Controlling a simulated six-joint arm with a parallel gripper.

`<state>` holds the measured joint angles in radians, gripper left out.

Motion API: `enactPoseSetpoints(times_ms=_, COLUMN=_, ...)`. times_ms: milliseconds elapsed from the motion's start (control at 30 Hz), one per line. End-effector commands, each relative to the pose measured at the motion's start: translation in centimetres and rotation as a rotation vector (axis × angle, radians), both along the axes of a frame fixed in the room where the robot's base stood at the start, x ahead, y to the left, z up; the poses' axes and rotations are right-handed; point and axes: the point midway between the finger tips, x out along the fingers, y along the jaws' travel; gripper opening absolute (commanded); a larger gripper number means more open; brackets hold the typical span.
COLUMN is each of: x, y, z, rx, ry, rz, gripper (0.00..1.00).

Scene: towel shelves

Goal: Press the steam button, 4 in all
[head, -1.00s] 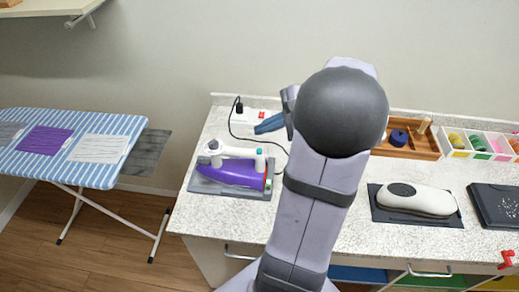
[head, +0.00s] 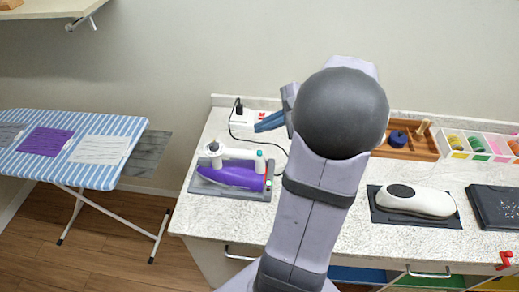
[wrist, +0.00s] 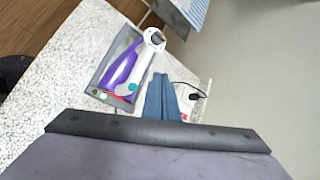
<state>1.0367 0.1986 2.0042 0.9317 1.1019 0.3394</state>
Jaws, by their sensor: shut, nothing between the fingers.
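A purple iron (head: 228,174) with a white handle lies on a grey rest (head: 205,189) at the left end of the counter. A small teal button (head: 259,153) is at the right end of its handle, and a grey knob sits at the other end. I cannot tell which one is the steam button. In the wrist view the iron (wrist: 122,66) and teal button (wrist: 132,87) show left of my fingers. My gripper (head: 256,128) has blue fingers, shut and empty, above the counter behind the iron. It does not appear to touch the iron. The fingers also show in the wrist view (wrist: 162,76).
A black plug and cable (head: 239,108) with a red switch are at the wall behind the iron. A striped ironing board (head: 110,125) stands left. A white device (head: 420,200), wooden tray (head: 432,150) and spool bins lie to the right. The counter front is mostly clear.

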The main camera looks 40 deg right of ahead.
Motion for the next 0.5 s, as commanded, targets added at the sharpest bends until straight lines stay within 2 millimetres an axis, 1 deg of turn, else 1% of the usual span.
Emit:
enactPoseSetpoints(times_ms=33, x=0.0, y=0.0, z=1.3, rx=-0.001, ry=-0.001, rz=0.000, gripper=0.00)
enactPoseSetpoints(times_ms=133, x=0.0, y=0.0, z=2.4, rx=-0.001, ry=0.000, rz=0.000, gripper=0.00)
enactPoseSetpoints(times_ms=500, x=0.0, y=0.0, z=2.3, rx=-0.001, ry=0.000, rz=-0.001, gripper=0.00)
